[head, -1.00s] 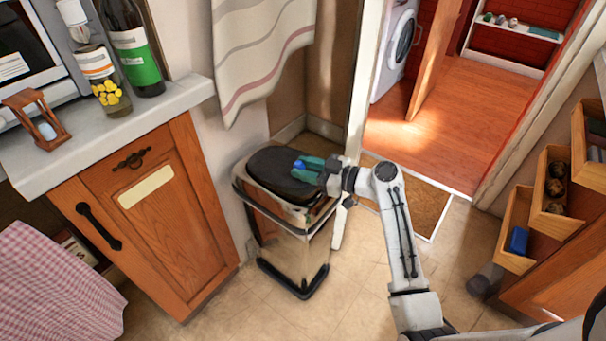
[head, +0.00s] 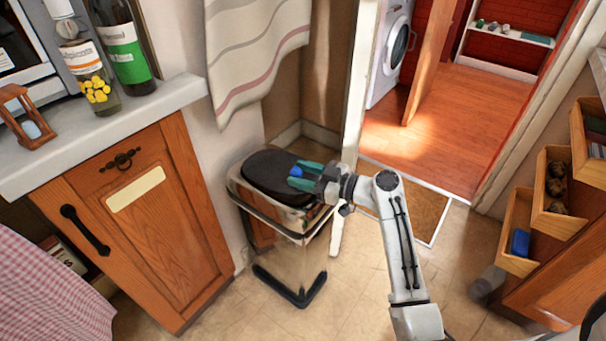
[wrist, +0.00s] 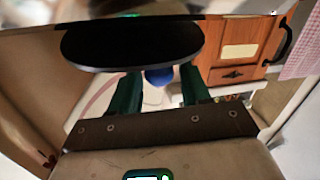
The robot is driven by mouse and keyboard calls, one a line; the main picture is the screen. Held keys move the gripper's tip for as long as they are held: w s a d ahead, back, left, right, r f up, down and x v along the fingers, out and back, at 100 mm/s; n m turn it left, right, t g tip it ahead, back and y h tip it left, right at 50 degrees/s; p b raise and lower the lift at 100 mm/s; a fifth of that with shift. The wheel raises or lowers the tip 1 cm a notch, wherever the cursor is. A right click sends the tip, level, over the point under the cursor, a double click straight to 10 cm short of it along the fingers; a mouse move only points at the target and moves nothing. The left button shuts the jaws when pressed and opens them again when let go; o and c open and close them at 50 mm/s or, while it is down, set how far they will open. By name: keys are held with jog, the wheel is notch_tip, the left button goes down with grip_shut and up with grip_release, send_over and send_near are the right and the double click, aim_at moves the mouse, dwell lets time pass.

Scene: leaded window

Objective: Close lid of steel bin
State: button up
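The steel bin (head: 290,238) stands on the floor beside the wooden cabinet, with shiny walls and a black base rim. Its dark oval lid (head: 268,173) lies over the top; I cannot tell whether it is fully down. In the wrist view the lid (wrist: 130,45) is a black oval just beyond the fingers. My gripper (head: 304,175) is at the lid's right edge, its teal fingers pointing left. In the wrist view my gripper (wrist: 159,78) has its fingers apart. A small blue thing (wrist: 158,77) shows between them, apart from both; its contact with the lid is unclear.
A wooden cabinet (head: 150,215) with a counter stands left of the bin. A striped cloth (head: 255,50) hangs behind it. A doorway with a washing machine (head: 396,50) is at the back right. Wooden wall boxes (head: 553,195) are at the right. Floor in front is clear.

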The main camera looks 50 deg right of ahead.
jog(key=shift+o, duration=0.9)
jog(key=v, duration=1.1)
